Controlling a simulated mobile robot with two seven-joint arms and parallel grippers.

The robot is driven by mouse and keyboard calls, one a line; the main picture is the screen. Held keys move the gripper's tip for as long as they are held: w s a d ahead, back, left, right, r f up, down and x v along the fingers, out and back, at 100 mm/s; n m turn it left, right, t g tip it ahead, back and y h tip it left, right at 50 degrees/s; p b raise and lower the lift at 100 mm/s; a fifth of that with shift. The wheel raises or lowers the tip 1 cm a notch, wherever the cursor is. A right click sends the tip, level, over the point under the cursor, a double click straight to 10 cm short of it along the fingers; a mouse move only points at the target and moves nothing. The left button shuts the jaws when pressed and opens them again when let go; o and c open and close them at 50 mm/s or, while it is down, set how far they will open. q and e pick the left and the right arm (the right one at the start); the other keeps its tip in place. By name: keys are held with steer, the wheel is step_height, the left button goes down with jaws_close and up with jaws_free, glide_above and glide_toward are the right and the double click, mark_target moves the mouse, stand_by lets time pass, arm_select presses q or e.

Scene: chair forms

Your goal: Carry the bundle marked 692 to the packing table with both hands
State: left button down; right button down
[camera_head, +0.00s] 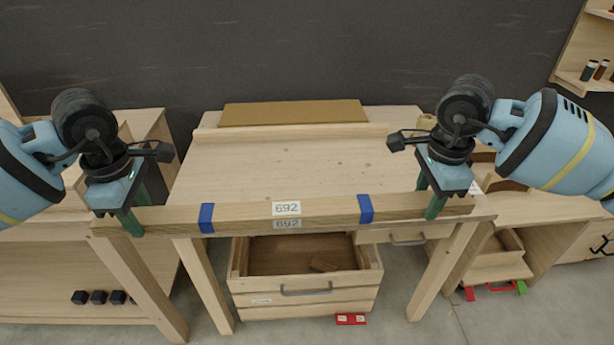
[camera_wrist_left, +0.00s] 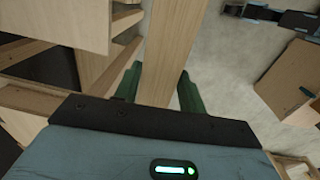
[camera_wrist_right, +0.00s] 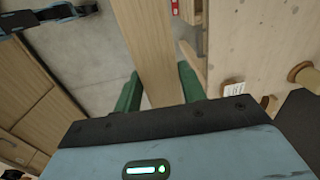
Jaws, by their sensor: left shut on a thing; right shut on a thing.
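The bundle marked 692 (camera_head: 245,214) is a long pale wooden length with two blue bands and white 692 labels in its middle. It lies level across the head view, at the near edge of a wooden table (camera_head: 290,165). My left gripper (camera_head: 137,212) is shut on the bundle near its left end. My right gripper (camera_head: 430,198) is shut on it near its right end. The bundle runs between the green fingers in the left wrist view (camera_wrist_left: 170,60) and the right wrist view (camera_wrist_right: 148,50). I cannot tell whether it touches the table.
The tabletop is mostly bare, with a brown board (camera_head: 292,112) along its back. A wooden crate (camera_head: 305,299) is under the table. A red item (camera_head: 351,319) lies on the floor. Wooden benches stand left (camera_head: 75,265) and right (camera_head: 545,212).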

arm_select(q)
steer(key=shift+w+d+r, duration=0.1)
steer(key=shift+w+d, duration=0.15)
steer(key=shift+d, duration=0.1)
arm_select(e)
steer(key=shift+s+d+r, duration=0.1)
steer(key=shift+s+d, duration=0.1)
steer(key=shift+d, duration=0.2)
